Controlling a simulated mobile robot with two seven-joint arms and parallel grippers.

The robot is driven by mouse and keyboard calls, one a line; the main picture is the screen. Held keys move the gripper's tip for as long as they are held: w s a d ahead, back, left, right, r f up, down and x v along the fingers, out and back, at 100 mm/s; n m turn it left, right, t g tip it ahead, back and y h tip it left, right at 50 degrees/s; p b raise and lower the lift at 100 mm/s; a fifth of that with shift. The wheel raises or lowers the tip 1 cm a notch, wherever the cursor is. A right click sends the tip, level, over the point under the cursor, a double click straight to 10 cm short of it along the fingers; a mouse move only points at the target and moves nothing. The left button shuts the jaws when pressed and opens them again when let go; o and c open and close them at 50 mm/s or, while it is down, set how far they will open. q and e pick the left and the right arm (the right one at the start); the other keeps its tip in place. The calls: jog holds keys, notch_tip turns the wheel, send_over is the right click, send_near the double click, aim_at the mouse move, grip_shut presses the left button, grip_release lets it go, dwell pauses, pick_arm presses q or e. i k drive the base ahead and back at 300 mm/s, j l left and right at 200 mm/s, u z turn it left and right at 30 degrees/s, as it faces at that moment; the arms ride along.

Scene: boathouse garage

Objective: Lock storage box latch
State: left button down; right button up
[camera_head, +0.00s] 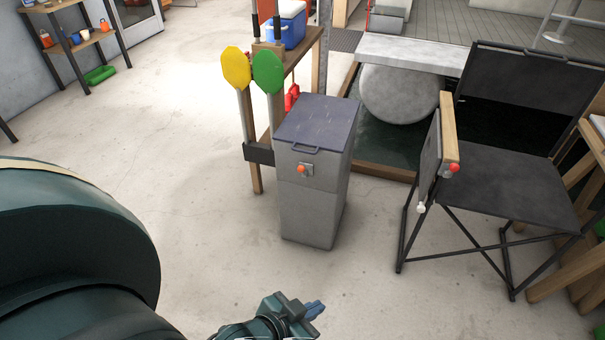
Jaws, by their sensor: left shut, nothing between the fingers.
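The storage box (310,190) is a tall grey bin standing upright on the floor in the middle of the view. Its dark blue lid (318,121) is down, with a handle at the front edge. The latch (304,169) is a small metal plate with an orange knob on the upper front face. I cannot tell its exact position. My left gripper (314,309) is low at the bottom centre, in front of the box and well apart from it. Its fingers are shut and empty. My right gripper is not in view.
A black folding chair (510,185) stands to the right. A wooden table with a blue cooler (284,28) and paddles, one yellow (236,68) and one green (268,72), is behind the box. A shelf (82,38) stands at the far left. The floor before the box is clear.

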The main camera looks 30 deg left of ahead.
aim_at(301, 169)
jog(key=i+u, duration=0.2)
jog(key=i, duration=0.25)
jog(key=i+l+u, duration=0.2)
jog(key=i, duration=0.25)
jog(key=i+l+u, duration=0.2)
jog(key=i, duration=0.3)
